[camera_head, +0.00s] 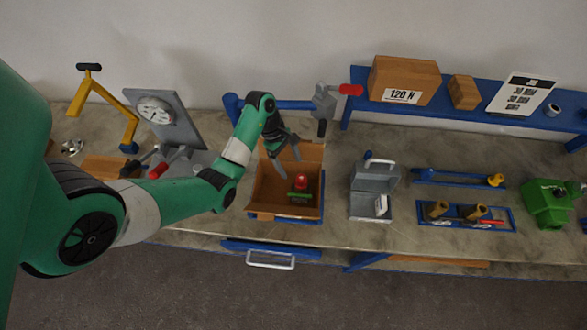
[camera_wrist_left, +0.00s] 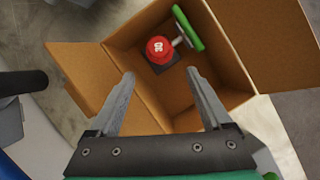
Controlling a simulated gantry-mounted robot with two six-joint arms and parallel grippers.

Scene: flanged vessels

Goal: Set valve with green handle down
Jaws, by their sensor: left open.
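The valve lies inside an open cardboard box (camera_head: 262,192). Its green handle (camera_head: 300,196) sits beside a red round cap (camera_head: 301,182). In the left wrist view the green handle (camera_wrist_left: 188,28) joins a short metal stem, next to the red cap (camera_wrist_left: 158,48) with a white mark and a dark block under it. My left gripper (camera_head: 287,165) is over the box with its fingers apart and empty. In the left wrist view its fingertips (camera_wrist_left: 160,74) point into the box toward the valve, apart from it. My right gripper is not seen.
The box's flaps stand open around it. A grey toolbox (camera_head: 372,190) stands right of the box, with blue racks (camera_head: 463,216) beyond. A gauge panel (camera_head: 165,115) stands to the left. A blue shelf (camera_head: 455,95) carries cartons at the back. Bare worktop lies between box and toolbox.

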